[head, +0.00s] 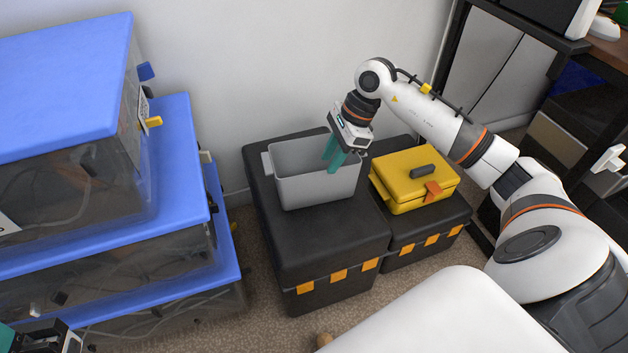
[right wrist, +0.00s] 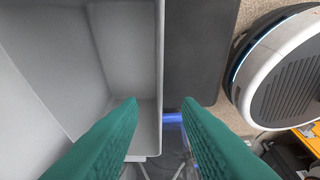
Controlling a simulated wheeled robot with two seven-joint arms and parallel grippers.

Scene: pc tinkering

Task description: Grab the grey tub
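The grey tub (head: 312,188) is an open, empty-looking box on top of the large black case at the centre of the head view. My right gripper (head: 334,162) is at the tub's right end, pointing down, with its teal fingers apart. In the right wrist view the tub (right wrist: 75,60) fills the left side. The open right gripper (right wrist: 160,103) has the tub's wall between its fingers, one inside and one outside. I see no contact with the wall. My left gripper (head: 45,338) shows only partly at the bottom left corner; its fingers are unclear.
The tub stands on a black case (head: 320,245) with orange latches. A yellow toolbox (head: 408,172) lies on another black case (head: 428,222) to the right. Stacked clear bins with blue lids (head: 60,75) stand at the left. A wall is behind; a dark shelf (head: 560,140) is at right.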

